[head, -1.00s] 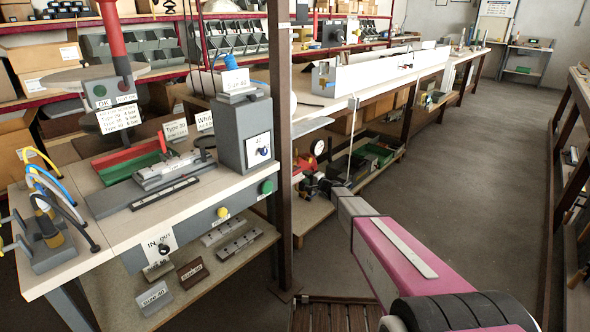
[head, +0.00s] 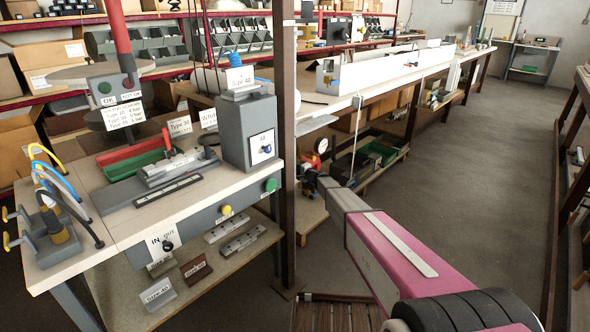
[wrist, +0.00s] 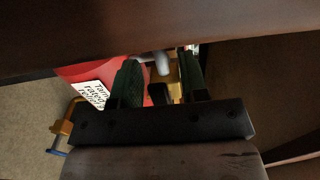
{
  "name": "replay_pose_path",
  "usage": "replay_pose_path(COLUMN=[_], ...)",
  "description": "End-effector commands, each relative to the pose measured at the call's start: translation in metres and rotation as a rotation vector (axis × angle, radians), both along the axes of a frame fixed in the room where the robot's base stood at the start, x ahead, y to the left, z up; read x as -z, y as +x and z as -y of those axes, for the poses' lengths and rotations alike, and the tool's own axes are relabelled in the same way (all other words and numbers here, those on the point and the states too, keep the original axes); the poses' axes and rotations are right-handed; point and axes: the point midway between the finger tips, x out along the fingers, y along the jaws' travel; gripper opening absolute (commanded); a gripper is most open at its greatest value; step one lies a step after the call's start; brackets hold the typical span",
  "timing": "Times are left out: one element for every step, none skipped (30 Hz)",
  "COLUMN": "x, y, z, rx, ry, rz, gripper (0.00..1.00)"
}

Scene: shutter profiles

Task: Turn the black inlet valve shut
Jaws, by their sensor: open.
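My gripper (wrist: 160,84) is open in the wrist view, its two dark green fingers on either side of brass and grey fittings. A small black part (wrist: 158,94), perhaps the black inlet valve, shows between the fingers; contact cannot be told. A brass block (wrist: 176,86) and a grey pipe (wrist: 162,62) lie just beyond. A red tank (wrist: 76,74) with a white label is to the left. In the head view my arm reaches to a red and black unit with a round gauge (head: 322,145) behind the post; the fingertips are too small to make out.
A brown post (head: 283,120) stands left of my arm. A brown surface (wrist: 160,25) crosses the top of the wrist view, close above the fingers. A brass part with a blue end (wrist: 64,128) is at the left. The bench (head: 205,182) carries fixtures; the right aisle floor (head: 460,160) is clear.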

Motion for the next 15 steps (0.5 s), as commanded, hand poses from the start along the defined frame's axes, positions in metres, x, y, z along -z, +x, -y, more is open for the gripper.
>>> replay_pose_path(x=[-0.0001,-0.0001,-0.0002,-0.0002,-0.0002,-0.0002,-0.0002,-0.0002,-0.0002,-0.0002,-0.0002,-0.0002,-0.0002,-0.0002,-0.0002], y=[0.0003,0.0002,-0.0001,-0.0001,-0.0001,-0.0002,-0.0002,-0.0002,-0.0002,-0.0002,-0.0002,-0.0002,-0.0002,-0.0002,-0.0002], z=[-0.0004,-0.0004,-0.0002,-0.0002,-0.0002,-0.0001,-0.0002,-0.0002,-0.0002,-0.0001,-0.0001,-0.0001,-0.0002,-0.0002,-0.0002], rx=[0.000,0.000,0.000,0.000,0.000,0.000,0.000,0.000,0.000,0.000,0.000,0.000,0.000,0.000,0.000], ry=[0.000,0.000,0.000,0.000,0.000,0.000,0.000,0.000,0.000,0.000,0.000,0.000,0.000,0.000,0.001], rz=[0.000,0.000,0.000,0.000,0.000,0.000,0.000,0.000,0.000,0.000,0.000,0.000,0.000,0.000,-0.001], gripper=[0.40,0.40,0.40,0.40,0.40,0.37,0.27,0.18,0.05,0.00,0.00,0.00,0.00,0.00,0.00])
